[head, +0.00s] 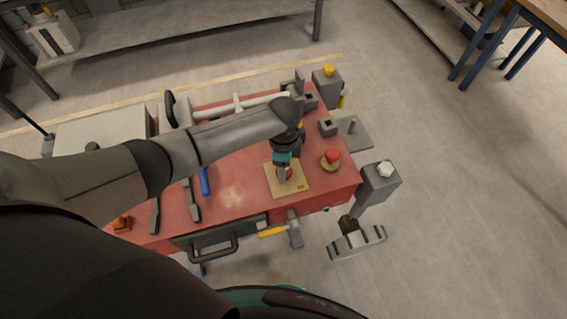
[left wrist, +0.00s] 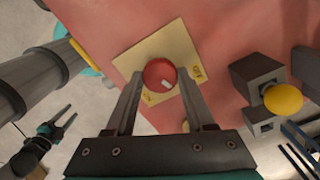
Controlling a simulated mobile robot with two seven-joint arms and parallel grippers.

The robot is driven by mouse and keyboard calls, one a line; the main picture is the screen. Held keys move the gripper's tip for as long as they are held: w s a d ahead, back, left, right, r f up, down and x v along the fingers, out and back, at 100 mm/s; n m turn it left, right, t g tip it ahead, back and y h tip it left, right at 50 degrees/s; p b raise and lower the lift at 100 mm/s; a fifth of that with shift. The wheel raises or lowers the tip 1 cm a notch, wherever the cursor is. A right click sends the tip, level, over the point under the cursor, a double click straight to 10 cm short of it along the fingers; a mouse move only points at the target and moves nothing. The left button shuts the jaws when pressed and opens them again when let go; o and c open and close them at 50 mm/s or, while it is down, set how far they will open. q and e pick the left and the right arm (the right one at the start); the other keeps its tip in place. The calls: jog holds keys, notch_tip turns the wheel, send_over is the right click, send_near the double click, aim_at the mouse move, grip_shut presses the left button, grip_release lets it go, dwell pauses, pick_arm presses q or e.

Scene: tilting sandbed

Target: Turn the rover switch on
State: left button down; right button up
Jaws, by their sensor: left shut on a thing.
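The plate also shows in the left wrist view (left wrist: 150,52), with small yellow labels too small to read surely. My left gripper (head: 284,178) reaches down over the plate. Its fingers (left wrist: 160,88) stand on both sides of the knob and are shut on it. My right gripper (left wrist: 66,119) shows at the lower left of the wrist view, empty, fingers apart.
A red mushroom button (head: 332,156) stands right of the plate. A grey box with a yellow knob (head: 329,71) is at the far corner. A hammer (head: 294,230) hangs at the near edge beside a drawer handle (head: 215,248). A blue-handled tool (head: 204,181) lies left of the plate.

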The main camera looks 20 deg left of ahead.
pick_arm(q)
jog(key=m, duration=0.3)
jog(key=shift+p, duration=0.3)
jog(key=m, duration=0.3)
jog(key=shift+m, duration=0.3)
jog(key=m, duration=0.6)
jog(key=shift+m, duration=0.3)
jog(key=shift+c, duration=1.3)
grip_release()
notch_tip(320, 180, up, 15)
jog(key=p, duration=0.1)
jog(key=shift+r, duration=0.15)
